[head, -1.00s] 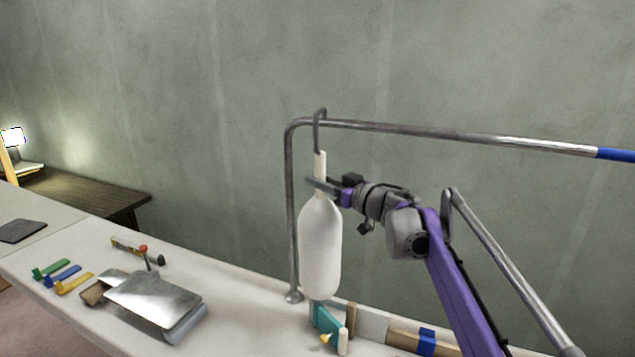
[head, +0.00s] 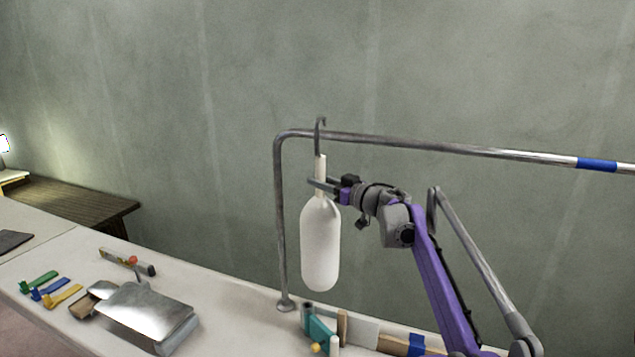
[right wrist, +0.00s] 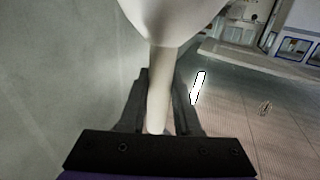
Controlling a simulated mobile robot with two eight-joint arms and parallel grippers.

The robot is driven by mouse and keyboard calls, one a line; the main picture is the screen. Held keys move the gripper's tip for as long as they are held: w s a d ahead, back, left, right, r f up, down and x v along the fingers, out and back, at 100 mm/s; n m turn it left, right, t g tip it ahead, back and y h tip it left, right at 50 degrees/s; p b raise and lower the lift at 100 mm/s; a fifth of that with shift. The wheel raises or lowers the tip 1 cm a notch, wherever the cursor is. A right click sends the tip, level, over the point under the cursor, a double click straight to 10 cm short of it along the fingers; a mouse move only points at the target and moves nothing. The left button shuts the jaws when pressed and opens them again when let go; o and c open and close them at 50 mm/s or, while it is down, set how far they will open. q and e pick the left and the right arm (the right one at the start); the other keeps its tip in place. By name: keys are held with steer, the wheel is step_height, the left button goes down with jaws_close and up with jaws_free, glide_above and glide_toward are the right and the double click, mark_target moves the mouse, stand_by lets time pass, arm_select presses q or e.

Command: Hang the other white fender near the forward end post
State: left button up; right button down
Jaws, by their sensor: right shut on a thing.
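A white fender (head: 320,245) hangs upright from its narrow neck, with a grey hook (head: 320,128) above it. My right gripper (head: 321,186) is shut on the neck; the right wrist view shows the neck (right wrist: 158,90) between the fingers and the body above them. The hook's curved top stands slightly above the metal rail (head: 420,145), just right of the end post (head: 281,220). I cannot tell whether the hook rests on the rail or is in front of it. No second fender is in view. My left gripper is not in view.
A blue band (head: 597,164) marks the rail at the right. The pale counter (head: 235,300) below carries a metal-topped box (head: 145,310), green, blue and yellow cleats, and a teal tool (head: 319,328) near the post's foot. A grey wall stands behind.

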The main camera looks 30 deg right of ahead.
steer(key=w+d+f, duration=0.1)
steer(key=w+d, duration=0.1)
steer(key=w+d+f+p, duration=0.1)
steer(key=d, duration=0.1)
steer(key=shift+w+d+f, duration=0.1)
steer(key=shift+w+f, duration=0.1)
steer(key=shift+f, duration=0.15)
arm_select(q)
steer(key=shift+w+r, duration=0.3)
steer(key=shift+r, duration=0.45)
arm_select(e)
steer(key=shift+w+f, duration=0.15)
steer(key=shift+f, duration=0.1)
steer(key=c, duration=0.5)
jaws_free()
steer(key=shift+c, duration=0.2)
